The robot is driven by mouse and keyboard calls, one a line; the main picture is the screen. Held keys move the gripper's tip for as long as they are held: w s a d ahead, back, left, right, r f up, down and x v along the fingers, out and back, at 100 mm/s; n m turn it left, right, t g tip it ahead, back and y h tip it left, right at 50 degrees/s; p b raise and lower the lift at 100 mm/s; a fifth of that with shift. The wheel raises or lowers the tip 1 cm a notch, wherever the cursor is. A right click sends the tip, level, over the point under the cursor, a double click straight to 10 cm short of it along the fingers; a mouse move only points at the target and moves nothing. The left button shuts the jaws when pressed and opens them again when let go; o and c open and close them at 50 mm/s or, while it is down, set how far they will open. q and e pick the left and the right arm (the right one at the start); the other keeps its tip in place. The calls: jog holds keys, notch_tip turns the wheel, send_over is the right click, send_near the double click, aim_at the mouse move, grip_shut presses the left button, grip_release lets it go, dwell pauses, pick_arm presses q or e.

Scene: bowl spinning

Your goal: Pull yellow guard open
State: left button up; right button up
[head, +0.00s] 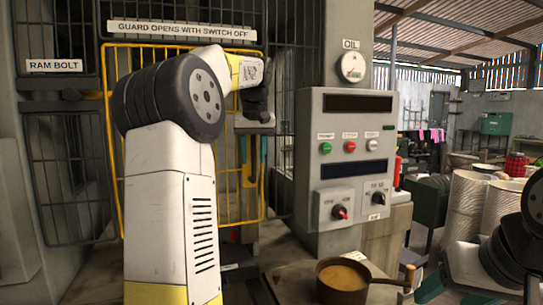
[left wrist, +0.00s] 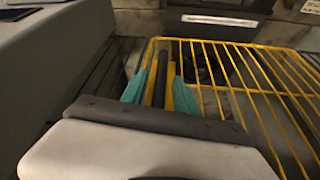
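The yellow guard (head: 119,165) is a wire-grid door on the machine's front, partly hidden behind my left arm. It looks shut in the head view. In the left wrist view its yellow bars (left wrist: 236,62) spread to the right of my fingers. My left gripper (head: 253,155) is at the guard's right side. Its teal fingers (left wrist: 157,85) stand a little apart, with a dark upright bar (left wrist: 161,65) and yellow strips between them. I cannot tell whether they press on the bar.
A sign above the guard says it opens with the switch off. A grey control box (head: 350,118) with buttons and a red-marked switch (head: 340,212) stands right of the guard. A brown pot (head: 342,282) sits on the bench below it. Stacked bowls (head: 465,210) stand further right.

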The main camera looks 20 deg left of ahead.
pick_arm(q)
grip_shut()
dwell(1.4)
